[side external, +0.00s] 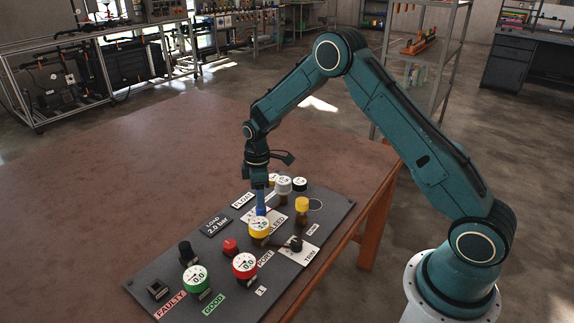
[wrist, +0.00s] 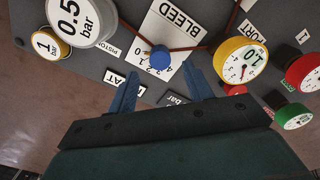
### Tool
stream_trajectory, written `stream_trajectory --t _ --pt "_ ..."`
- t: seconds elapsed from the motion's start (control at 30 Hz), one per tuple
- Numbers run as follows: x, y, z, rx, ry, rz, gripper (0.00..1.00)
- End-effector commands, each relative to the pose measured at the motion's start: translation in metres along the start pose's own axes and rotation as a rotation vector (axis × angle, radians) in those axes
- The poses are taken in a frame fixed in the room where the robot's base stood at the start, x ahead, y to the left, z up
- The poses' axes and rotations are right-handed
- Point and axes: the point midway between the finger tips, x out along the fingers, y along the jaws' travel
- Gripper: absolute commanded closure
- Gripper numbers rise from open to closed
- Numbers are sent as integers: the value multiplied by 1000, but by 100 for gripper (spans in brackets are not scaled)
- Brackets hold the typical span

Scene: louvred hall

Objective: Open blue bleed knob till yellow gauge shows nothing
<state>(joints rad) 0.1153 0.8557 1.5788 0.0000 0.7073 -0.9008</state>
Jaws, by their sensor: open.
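The blue bleed knob (wrist: 160,58) stands on a white BLEED plate (wrist: 178,28) with a small number scale beside it. My gripper (wrist: 161,72) is open, its two blue fingers apart on either side of the knob's near side, and nothing is held. In the side external view my gripper (side external: 260,198) points down at the panel just behind the yellow gauge; fingers and knob blend there, so contact is unclear. The yellow gauge (side external: 260,225) is next to the knob; in the wrist view its tilted dial (wrist: 240,62) seems to read about 1.0.
The dark panel (side external: 230,248) lies on a brown table (side external: 110,190). A red gauge (side external: 245,265) and a green gauge (side external: 196,278) stand near the front. A yellow-capped part (side external: 302,204) and a black knob (side external: 296,243) are on the right. Weights stand behind my gripper.

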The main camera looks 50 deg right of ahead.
Motion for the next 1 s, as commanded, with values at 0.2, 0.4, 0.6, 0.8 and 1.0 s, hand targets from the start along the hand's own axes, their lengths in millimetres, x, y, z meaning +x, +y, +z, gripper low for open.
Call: stream_trajectory --t 0.2,0.4,0.6,0.8,1.0 --pt "22 0 0 0 -1 -2 49" --pt "42 0 0 0 -1 -1 49" --pt "47 0 0 0 0 1 49" --pt "52 0 0 0 0 0 49" --pt "55 0 0 0 0 0 49"
